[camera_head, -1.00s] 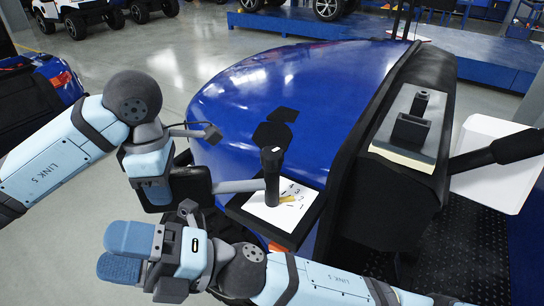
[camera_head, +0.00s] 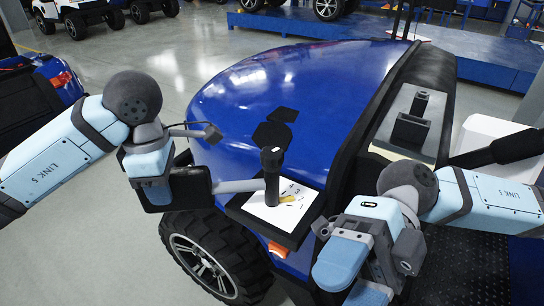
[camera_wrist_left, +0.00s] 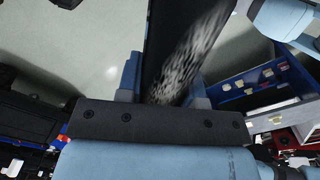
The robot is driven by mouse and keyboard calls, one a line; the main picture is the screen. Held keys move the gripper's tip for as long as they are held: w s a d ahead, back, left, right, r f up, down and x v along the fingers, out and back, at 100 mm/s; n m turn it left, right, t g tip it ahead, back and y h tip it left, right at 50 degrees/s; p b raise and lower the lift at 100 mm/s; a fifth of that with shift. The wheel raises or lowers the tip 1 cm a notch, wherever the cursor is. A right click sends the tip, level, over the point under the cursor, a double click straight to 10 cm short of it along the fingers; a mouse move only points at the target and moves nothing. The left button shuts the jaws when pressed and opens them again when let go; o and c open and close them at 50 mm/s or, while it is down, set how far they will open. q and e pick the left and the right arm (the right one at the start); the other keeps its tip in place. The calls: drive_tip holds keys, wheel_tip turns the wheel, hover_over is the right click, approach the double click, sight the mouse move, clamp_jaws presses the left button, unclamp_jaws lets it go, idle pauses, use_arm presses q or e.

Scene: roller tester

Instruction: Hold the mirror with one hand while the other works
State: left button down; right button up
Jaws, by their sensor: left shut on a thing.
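The mirror (camera_head: 190,188) is a black, roughly rectangular housing on a grey rod beside the blue vehicle's nose. My left gripper (camera_head: 153,182) is shut on its left edge in the head view. In the left wrist view the mirror (camera_wrist_left: 185,50) runs between the two blue fingers, one face dark and one showing a speckled surface. My right gripper (camera_head: 352,280) is at the lower right of the head view, with its two blue fingers apart and nothing visible between them. It is well clear of the mirror, and the lower finger is cut off by the frame edge.
The blue hood (camera_head: 290,90) fills the middle. A wheel (camera_head: 205,262) is below the mirror. Black device (camera_head: 411,127) sits on the dashboard. Open floor lies left.

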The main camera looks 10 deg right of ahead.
drive_tip(key=n+h, duration=0.1)
wheel_tip(320, 180, up, 7)
drive_tip(key=n+t+h, duration=1)
drive_tip(key=n+h, duration=0.2)
drive_tip(key=n, duration=0.6)
hover_over(272, 151)
drive_tip(key=shift+f, duration=4.1)
